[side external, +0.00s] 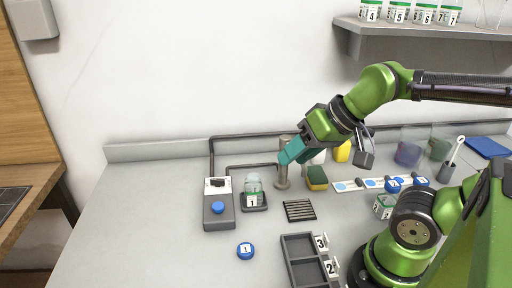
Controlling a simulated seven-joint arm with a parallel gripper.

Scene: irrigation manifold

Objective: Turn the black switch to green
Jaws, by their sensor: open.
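A grey control box (219,216) lies on the counter at the left. A small black switch (217,183) sits on its white top panel, at the far end. A blue round button (218,207) is on the same box, nearer the camera. The switch is too small to tell its setting, and no green mark shows beside it. My gripper (284,159) has teal fingers and is open. It hangs to the right of the box and higher up, in front of a grey post, apart from the switch.
A jar marked 1 (253,190) stands on a dark pad between the box and the grey post (282,182). A blue cap (246,251), black grille (299,210), grey tray (290,262) and sponge (317,178) lie around. The counter's left side is clear.

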